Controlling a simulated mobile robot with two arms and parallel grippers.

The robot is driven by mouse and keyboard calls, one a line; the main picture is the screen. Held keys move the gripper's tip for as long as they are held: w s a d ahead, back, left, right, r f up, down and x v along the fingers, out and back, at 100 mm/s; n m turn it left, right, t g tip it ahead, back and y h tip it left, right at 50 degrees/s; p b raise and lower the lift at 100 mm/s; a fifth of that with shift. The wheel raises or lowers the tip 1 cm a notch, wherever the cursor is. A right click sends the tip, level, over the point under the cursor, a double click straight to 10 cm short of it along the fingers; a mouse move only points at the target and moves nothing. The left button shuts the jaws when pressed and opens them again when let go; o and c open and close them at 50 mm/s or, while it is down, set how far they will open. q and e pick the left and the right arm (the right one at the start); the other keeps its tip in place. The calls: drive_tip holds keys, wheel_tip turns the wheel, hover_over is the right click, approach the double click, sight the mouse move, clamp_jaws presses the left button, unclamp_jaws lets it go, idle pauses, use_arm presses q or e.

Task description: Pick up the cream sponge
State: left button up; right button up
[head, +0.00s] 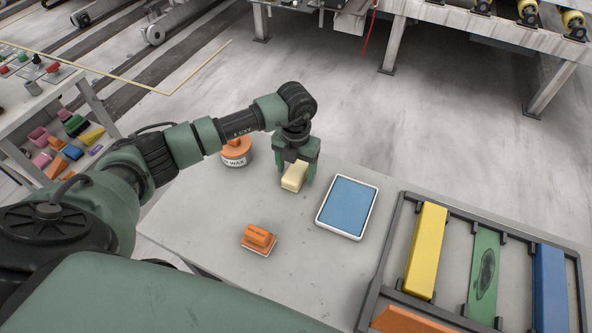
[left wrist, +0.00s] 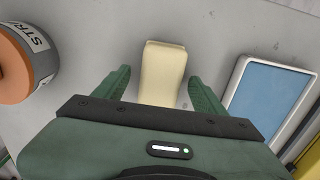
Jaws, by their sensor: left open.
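The cream sponge (head: 294,177) is a pale block lying on the grey slab. In the left wrist view the cream sponge (left wrist: 162,73) sits between the two fingers, with a gap on each side. My left gripper (head: 297,172) points down over it, its fingers spread to either side; it also shows in the left wrist view (left wrist: 160,88). It is open and holds nothing. The near end of the sponge is hidden by the gripper body in the wrist view. My right gripper is not in view.
A wax tin with an orange top (head: 236,152) stands left of the sponge. A blue pad in a white tray (head: 373,211) lies to the right. An orange-handled block (head: 258,239) lies nearer. A dark rack (head: 372,290) holds coloured bars. The slab around the sponge is clear.

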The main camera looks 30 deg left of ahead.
sight(296, 170)
use_arm(q)
drive_tip(key=shift+f, duration=0.1)
drive_tip(key=c, duration=1.4)
wheel_tip(296, 170, up, 20)
drive_tip(key=b, duration=0.4)
